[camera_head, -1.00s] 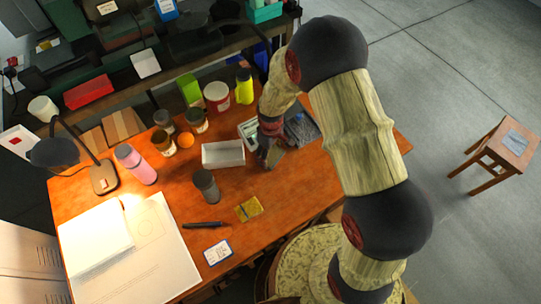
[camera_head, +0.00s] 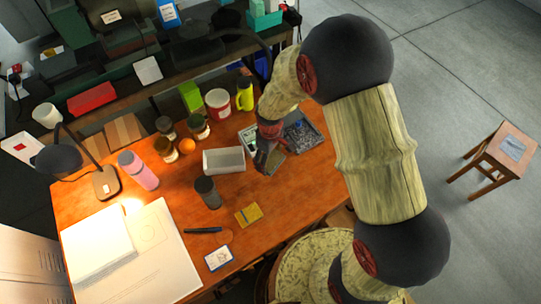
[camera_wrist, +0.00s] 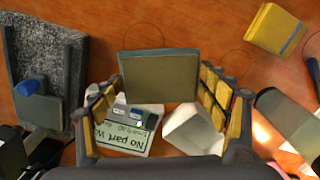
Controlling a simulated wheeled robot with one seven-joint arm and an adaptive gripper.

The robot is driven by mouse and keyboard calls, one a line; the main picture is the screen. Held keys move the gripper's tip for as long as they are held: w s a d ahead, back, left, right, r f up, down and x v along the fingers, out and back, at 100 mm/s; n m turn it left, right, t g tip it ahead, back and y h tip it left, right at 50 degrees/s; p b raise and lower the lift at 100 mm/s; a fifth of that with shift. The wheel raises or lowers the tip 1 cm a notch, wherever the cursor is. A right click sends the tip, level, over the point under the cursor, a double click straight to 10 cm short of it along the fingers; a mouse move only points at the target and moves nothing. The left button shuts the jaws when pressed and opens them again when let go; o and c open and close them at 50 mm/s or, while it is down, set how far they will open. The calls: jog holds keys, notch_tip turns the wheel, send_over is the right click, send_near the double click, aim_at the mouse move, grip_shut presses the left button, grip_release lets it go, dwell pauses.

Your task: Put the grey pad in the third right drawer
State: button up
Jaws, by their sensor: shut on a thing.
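The grey pad (camera_wrist: 158,77) is a flat, square, olive-grey piece with a dark edge. In the wrist view it sits between the two fingers of my gripper (camera_wrist: 160,94), which is shut on it. In the head view my gripper (camera_head: 266,155) is over the right part of the wooden desk (camera_head: 300,180), and the pad (camera_head: 275,162) shows just below it. I cannot tell how high it is above the desk. The third right drawer is not visible; the desk top and my arm hide the desk's front.
A dark tray (camera_head: 303,135) with a blue item lies just right of my gripper. A white open box (camera_head: 223,161), a dark cup (camera_head: 207,192) and a yellow pad (camera_head: 248,215) are to the left. A stool (camera_head: 503,152) stands right on clear floor.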

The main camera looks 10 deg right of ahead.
aim_at(270, 166)
jog(key=r, duration=0.1)
jog(key=s+r, duration=0.2)
jog(key=shift+s+a+r+p, duration=0.15)
jog(key=shift+s+a+p, duration=0.1)
jog(key=shift+a+p, duration=0.1)
jog(key=s+a+r+p, duration=0.1)
jog(key=s+r, duration=0.2)
jog(key=s, duration=0.5)
jog(key=shift+s+a+r, duration=0.15)
jog(key=shift+s+a, duration=0.05)
jog(key=shift+a, duration=0.1)
jog(key=shift+w, duration=0.1)
